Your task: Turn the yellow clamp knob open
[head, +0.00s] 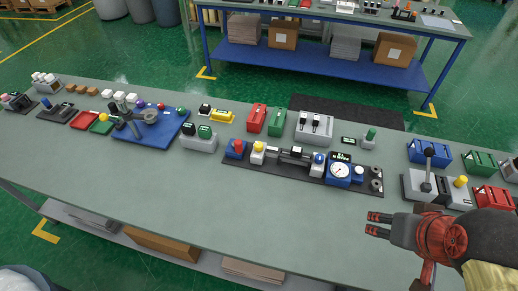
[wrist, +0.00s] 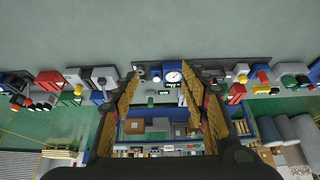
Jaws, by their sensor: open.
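A yellow knob (head: 258,147) sits on a white block towards the left of a black base plate. It also seems to show in the upside-down wrist view (wrist: 242,79), outside my fingers. A second yellow knob (head: 461,181) tops a grey box at the right; I cannot tell for certain which is the clamp knob. My gripper (head: 371,223) is open and empty above the front right of the bench, well apart from both knobs. Its two fingers also frame the wrist view (wrist: 161,82), with the dial gauge (wrist: 173,77) between them.
On the same plate are a black clamp body (head: 291,155), a blue knob (head: 318,160) and a gauge (head: 340,171). A grey lever box (head: 417,187) stands between that plate and the right-hand knob. Red and green boxes stand behind. The bench front (head: 200,205) is clear.

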